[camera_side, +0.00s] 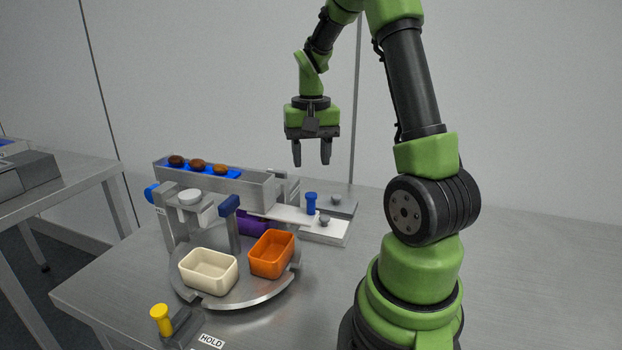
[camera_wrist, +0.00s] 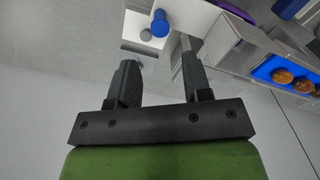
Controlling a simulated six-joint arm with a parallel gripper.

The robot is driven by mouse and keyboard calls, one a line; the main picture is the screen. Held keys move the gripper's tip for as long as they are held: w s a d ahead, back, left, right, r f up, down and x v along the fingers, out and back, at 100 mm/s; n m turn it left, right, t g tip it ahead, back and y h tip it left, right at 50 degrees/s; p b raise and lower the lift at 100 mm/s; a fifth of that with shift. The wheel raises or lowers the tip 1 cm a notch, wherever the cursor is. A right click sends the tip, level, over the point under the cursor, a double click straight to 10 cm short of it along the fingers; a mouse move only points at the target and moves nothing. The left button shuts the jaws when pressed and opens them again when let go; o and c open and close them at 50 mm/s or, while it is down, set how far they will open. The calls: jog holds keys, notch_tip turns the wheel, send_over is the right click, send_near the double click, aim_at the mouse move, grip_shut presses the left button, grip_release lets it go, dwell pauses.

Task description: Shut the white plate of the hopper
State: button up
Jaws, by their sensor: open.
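The hopper (camera_side: 262,192) is a grey metal trough with a blue floor and brown dates at its left end. The white plate (camera_side: 287,215) sticks out from the hopper's right end, with an upright blue knob (camera_side: 311,202) on it. In the wrist view, the white plate (camera_wrist: 188,14) and the blue knob (camera_wrist: 160,23) show at the top, beyond my fingertips. My gripper (camera_side: 311,160) is open and empty, pointing down, above the knob and apart from it. Its two fingers also show in the wrist view (camera_wrist: 160,75).
A round turntable (camera_side: 235,297) carries a cream bin (camera_side: 208,285) and an orange bin (camera_side: 271,267). A yellow knob (camera_side: 160,313) stands at the front by a HOLD label. Grey knobs (camera_side: 324,220) sit near the plate.

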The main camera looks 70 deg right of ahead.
aim_at(311, 194)
jog(key=n, duration=0.5)
jog(key=shift+r, duration=0.1)
jog(key=n, duration=0.3)
jog(key=shift+n, duration=0.4)
notch_tip(311, 194, down, 10)
jog(key=shift+r, duration=0.1)
